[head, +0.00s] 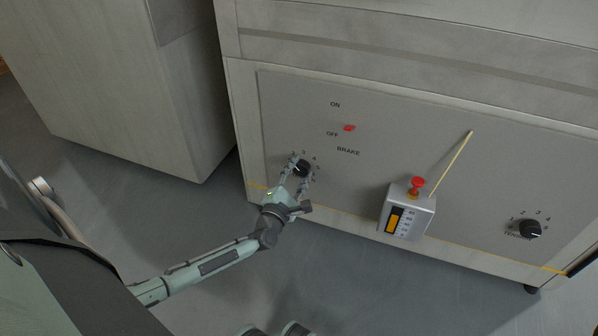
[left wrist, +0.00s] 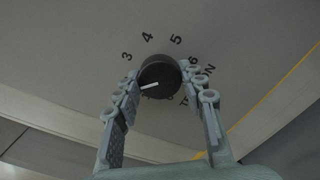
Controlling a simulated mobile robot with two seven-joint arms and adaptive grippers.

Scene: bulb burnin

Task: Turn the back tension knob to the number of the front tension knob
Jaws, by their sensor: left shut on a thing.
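Two black tension knobs sit on the grey panel. My left gripper (head: 300,175) is shut on the left knob (head: 302,168), one finger on each side. In the left wrist view this knob (left wrist: 160,72) sits between the fingertips (left wrist: 160,78). Its white pointer line aims to the lower left, below the 3; the number there is hidden by a finger. The numbers 3, 4, 5 and 6 show around it. The right knob (head: 530,229) is free, with numbers 1 to 4 readable above it; its pointer aims roughly right, its exact number too small to read.
A red brake switch (head: 349,128) is above the held knob, between ON and OFF labels. A grey box (head: 406,213) with a red button and yellow gauge stands out between the knobs, beside a thin wooden stick (head: 451,163). Grey floor (head: 330,280) is open in front.

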